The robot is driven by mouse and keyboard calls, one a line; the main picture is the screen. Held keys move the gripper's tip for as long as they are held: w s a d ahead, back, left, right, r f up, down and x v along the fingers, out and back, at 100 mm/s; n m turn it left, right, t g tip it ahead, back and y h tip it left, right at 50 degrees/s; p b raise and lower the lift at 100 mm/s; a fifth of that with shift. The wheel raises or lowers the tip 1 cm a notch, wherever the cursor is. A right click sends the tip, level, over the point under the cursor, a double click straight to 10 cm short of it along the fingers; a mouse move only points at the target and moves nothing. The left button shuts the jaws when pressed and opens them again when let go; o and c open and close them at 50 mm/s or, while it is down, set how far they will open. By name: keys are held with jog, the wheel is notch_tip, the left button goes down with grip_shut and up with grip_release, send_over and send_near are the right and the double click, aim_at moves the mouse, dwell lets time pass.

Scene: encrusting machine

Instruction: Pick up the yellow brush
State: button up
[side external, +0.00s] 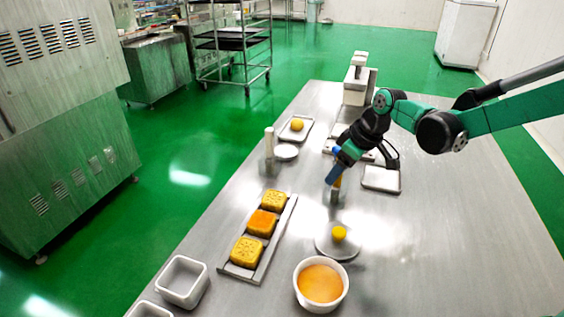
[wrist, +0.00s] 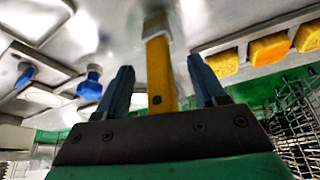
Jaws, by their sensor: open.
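The yellow brush (wrist: 161,78) shows in the wrist view with its yellow handle between my two blue fingers and a pale metallic part beyond it. My gripper (wrist: 160,68) is open around the handle, with a visible gap on both sides. In the side external view, my gripper (side external: 333,176) is low over the table's middle, and a small yellow part of the brush (side external: 338,183) shows beside the fingertips. The fingers hide much of the handle there. I cannot tell what the brush's lower end rests on.
A tray (side external: 250,272) holds yellow and orange mooncakes at left. An orange-filled bowl (side external: 301,286) and a yellow-knobbed round piece (side external: 325,246) stand in front. A small white tray (side external: 381,185) lies right of my gripper. The table (side external: 460,240) is clear at right.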

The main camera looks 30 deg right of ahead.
jog(key=shift+w+f, duration=0.1)
jog(key=shift+f, duration=0.2)
grip_shut()
jog(key=shift+r, duration=0.1)
notch_tip(320, 180, up, 20)
dwell(0.7)
